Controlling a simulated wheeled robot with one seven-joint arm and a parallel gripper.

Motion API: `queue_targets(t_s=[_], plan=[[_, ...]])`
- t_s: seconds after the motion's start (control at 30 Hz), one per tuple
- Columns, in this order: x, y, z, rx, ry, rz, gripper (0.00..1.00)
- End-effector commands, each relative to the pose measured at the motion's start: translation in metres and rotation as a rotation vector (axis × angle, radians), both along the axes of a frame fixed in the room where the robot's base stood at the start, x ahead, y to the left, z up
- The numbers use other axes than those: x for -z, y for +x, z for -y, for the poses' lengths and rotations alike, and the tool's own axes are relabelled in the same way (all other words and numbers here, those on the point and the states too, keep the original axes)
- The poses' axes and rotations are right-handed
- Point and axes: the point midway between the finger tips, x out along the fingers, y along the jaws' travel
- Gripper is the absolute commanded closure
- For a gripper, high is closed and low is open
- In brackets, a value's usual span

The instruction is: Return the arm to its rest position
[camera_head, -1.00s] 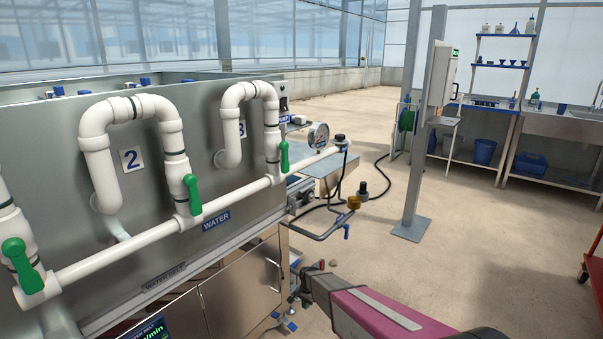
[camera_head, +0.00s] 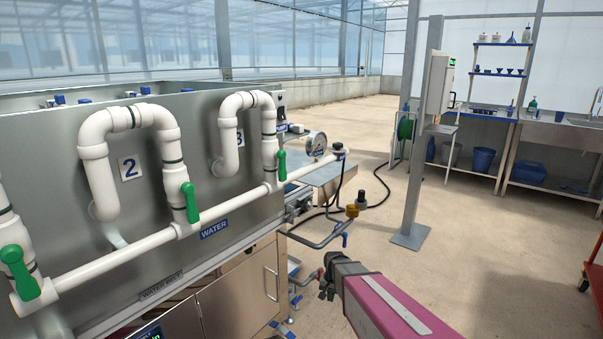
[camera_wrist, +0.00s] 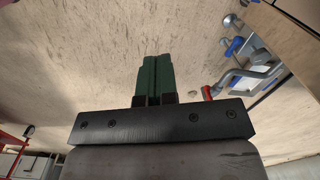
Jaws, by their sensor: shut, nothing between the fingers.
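My gripper (camera_wrist: 157,62) shows in the wrist view with its two dark green fingers pressed together and empty. It points over the bare concrete floor, apart from the machine. In the head view my pink arm reaches up from the bottom edge, right of the steel water machine (camera_head: 60,135). Its dark end is near the machine's lower right corner. The fingers cannot be made out in the head view.
White pipes with green valves (camera_head: 190,203) run along the machine's front. A gauge (camera_head: 316,143) and a hose fitting (camera_head: 352,210) stick out at its right end. A grey post (camera_head: 415,150) stands beyond. Open floor (camera_head: 480,260) lies to the right.

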Motion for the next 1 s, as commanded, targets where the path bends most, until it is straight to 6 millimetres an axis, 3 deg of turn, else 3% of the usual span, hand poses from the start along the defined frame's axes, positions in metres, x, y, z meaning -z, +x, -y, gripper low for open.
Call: queue_targets(t_s=[0.03, 0.2, 0.4, 0.57, 1.0], plan=[[-0.030, -0.027, 0.014, -0.036, -0.004, 0.010, 1.00], [-0.095, -0.077, 0.044, -0.170, -0.016, 0.029, 1.00], [-0.137, -0.117, 0.065, -0.277, -0.028, 0.040, 1.00], [-0.147, -0.125, 0.071, -0.308, -0.032, 0.043, 1.00], [-0.147, -0.124, 0.071, -0.309, -0.032, 0.042, 1.00]])
